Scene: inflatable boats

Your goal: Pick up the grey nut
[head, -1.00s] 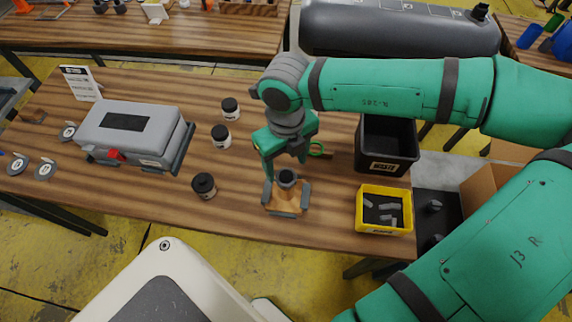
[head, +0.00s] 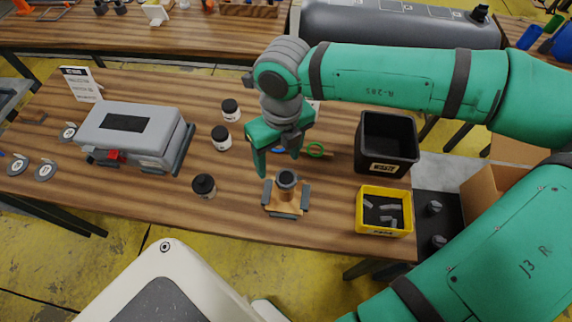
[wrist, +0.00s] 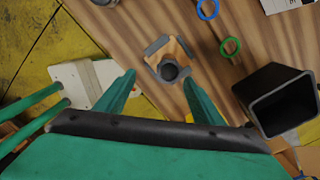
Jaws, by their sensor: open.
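A dark grey round piece with a hollow top (head: 287,180), which looks like the grey nut, sits upright on a short brown post. The post stands on a square wooden fixture (head: 284,210) with grey edge blocks, near the table's front edge. My gripper (head: 279,163) is open and empty, above and just behind the nut in the head view. In the wrist view the nut (wrist: 170,70) shows beyond and roughly between the spread fingertips (wrist: 159,76), apart from them.
A black bin (head: 388,128) and a yellow tray (head: 384,230) with grey pieces stand to the right. A green ring (head: 316,150) lies behind. More grey pieces (head: 434,207) lie off the table's right side.

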